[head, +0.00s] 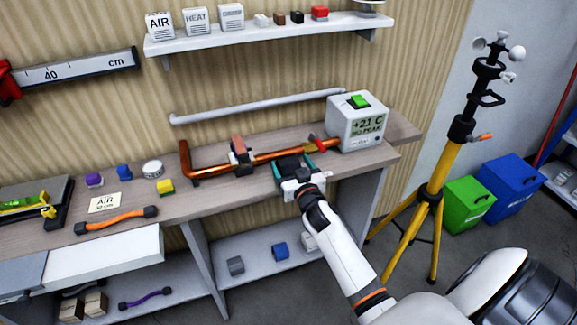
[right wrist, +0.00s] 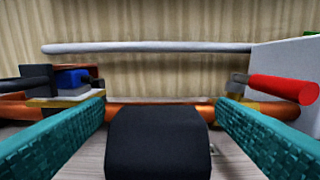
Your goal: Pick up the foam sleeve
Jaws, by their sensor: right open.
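A black block with a rounded top, which looks like the foam sleeve (right wrist: 160,143), stands on the wooden bench between my right fingers. In the head view the dark foam sleeve (head: 290,164) is partly covered by my right gripper (head: 292,168). The right gripper has teal textured fingers. It is open, with one finger on each side of the sleeve; in the right wrist view (right wrist: 160,128) a gap shows on both sides. My left gripper is not in view.
A copper pipe (head: 272,156) runs just behind the sleeve, with a clamp (head: 241,158) left and a red-handled part (head: 315,142) right. A display box (head: 357,122) stands at the bench's right. A pale tube (head: 245,107) is behind. Left are small blocks and an orange cable (head: 115,219).

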